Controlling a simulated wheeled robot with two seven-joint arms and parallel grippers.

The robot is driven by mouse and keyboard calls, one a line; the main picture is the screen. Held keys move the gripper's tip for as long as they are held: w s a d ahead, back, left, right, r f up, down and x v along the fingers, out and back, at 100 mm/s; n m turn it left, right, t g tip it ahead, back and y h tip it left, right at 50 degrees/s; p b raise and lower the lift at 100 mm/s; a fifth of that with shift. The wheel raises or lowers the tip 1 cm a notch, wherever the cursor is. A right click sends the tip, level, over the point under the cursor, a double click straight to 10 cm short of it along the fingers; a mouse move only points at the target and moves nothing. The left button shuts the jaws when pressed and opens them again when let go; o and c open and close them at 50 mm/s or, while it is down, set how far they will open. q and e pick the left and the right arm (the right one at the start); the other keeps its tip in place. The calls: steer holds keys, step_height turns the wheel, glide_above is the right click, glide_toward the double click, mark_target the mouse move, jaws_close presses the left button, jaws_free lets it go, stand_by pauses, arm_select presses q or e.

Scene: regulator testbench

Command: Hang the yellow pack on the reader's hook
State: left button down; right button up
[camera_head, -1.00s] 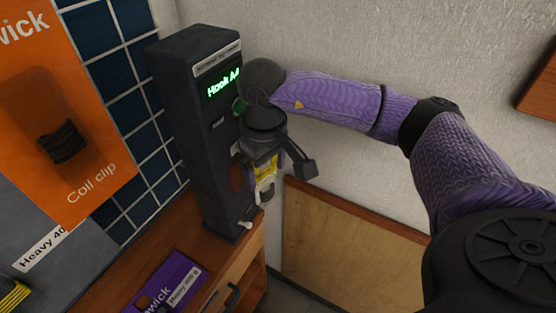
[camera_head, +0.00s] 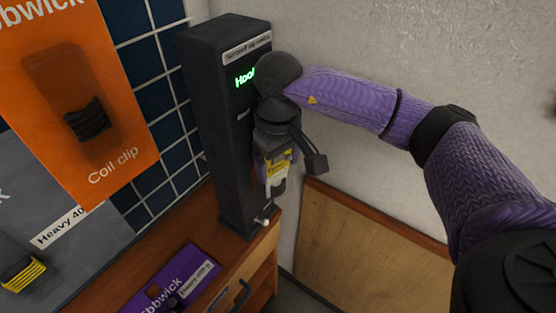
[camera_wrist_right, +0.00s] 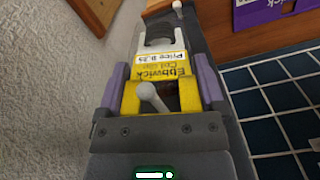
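The yellow pack (camera_head: 278,164) is in my right gripper (camera_head: 276,170), beside the front of the tall dark reader (camera_head: 222,120). In the right wrist view the pack (camera_wrist_right: 165,66) sits between the purple fingers of the right gripper (camera_wrist_right: 162,85), which close on both its sides. A grey ball-ended rod (camera_wrist_right: 150,95), apparently a hook, overlaps the pack's opening there; I cannot tell whether it passes through. A lower pale ball-ended hook (camera_head: 262,221) stands out near the reader's foot and also shows in the wrist view (camera_wrist_right: 177,6). My left gripper is out of view.
The reader stands on a wooden cabinet (camera_head: 250,245) against a pale wall (camera_head: 400,60). A purple Ebbwick card (camera_head: 175,280) lies on its top. An orange coil clip panel (camera_head: 75,90) and a grey Heavy 40 panel (camera_head: 60,245) are at the left, near blue tiles.

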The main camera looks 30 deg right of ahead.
steer(key=shift+o, duration=0.7)
